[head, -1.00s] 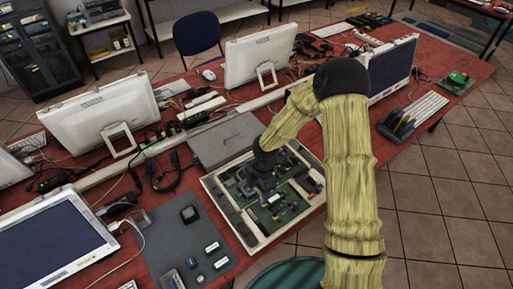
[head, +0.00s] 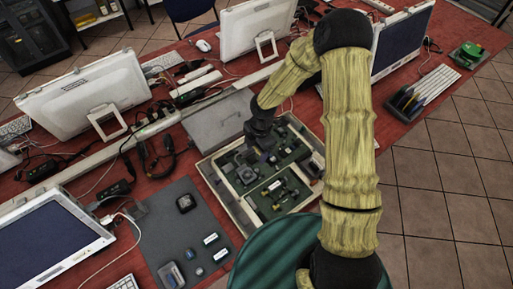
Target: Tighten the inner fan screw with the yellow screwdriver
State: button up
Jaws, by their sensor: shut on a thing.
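An open computer case (head: 222,200) with a pale rim lies on the red table, with a green circuit board (head: 262,200) inside. A dark square part (head: 246,174) on the board looks like the fan; its screws are too small to make out. Small yellow parts (head: 292,181) sit on the board. My gripper (head: 264,146) is dark and points down over the back part of the case, just behind the square part. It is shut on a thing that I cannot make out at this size. I cannot pick out the yellow screwdriver for certain.
A grey panel (head: 215,122) lies behind the case. A grey mat (head: 165,226) with several small parts is to its left. Monitors (head: 98,92) and cables stand along the table. A green round stool (head: 262,262) is in front.

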aim_at(257, 157)
jog(key=shift+f+b, duration=2.75)
jog(key=shift+f, duration=0.3)
jog(key=shift+f+b, duration=0.55)
jog(key=shift+f, duration=0.4)
jog(key=shift+f, duration=0.5)
jog(key=shift+m, duration=0.4)
jog(key=m+b, duration=0.1)
jog(key=m, duration=0.2)
jog(key=shift+m+t+b, duration=0.3)
jog(key=shift+m+b, duration=0.15)
jog(key=shift+m, duration=0.65)
